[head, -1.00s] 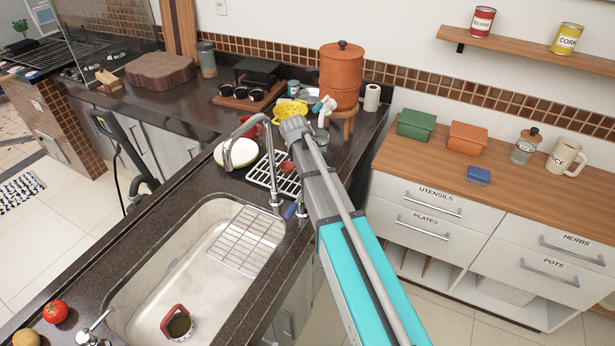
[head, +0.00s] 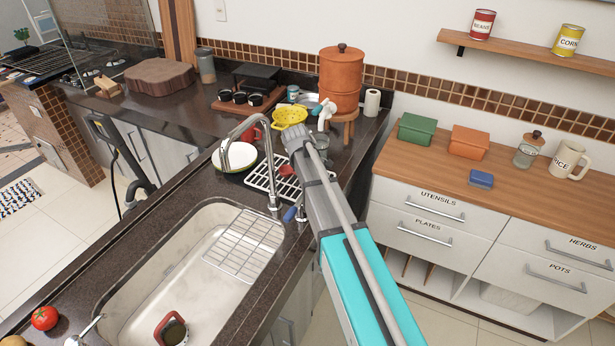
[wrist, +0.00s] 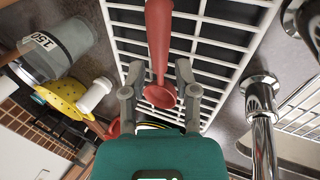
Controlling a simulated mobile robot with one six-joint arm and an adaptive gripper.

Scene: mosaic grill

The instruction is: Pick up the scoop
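The red scoop (head: 287,169) lies on the white wire dish rack (head: 262,183) behind the sink tap, partly hidden by my arm in the head view. In the wrist view the scoop (wrist: 159,45) runs from the top edge down to its round cupped end, over the rack's bars (wrist: 215,52). My gripper (wrist: 158,70) is open, with one finger on each side of the scoop and visible gaps between. I cannot tell how far above the scoop the fingertips are. The gripper's fingers are hidden in the head view.
The chrome tap (head: 272,165) stands close to my arm. A yellow colander (head: 289,115), a white plate (head: 236,155) and a clay water filter (head: 340,78) are nearby. A measuring cup marked 150 (wrist: 55,48) is left of the gripper. The sink (head: 150,262) is in front.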

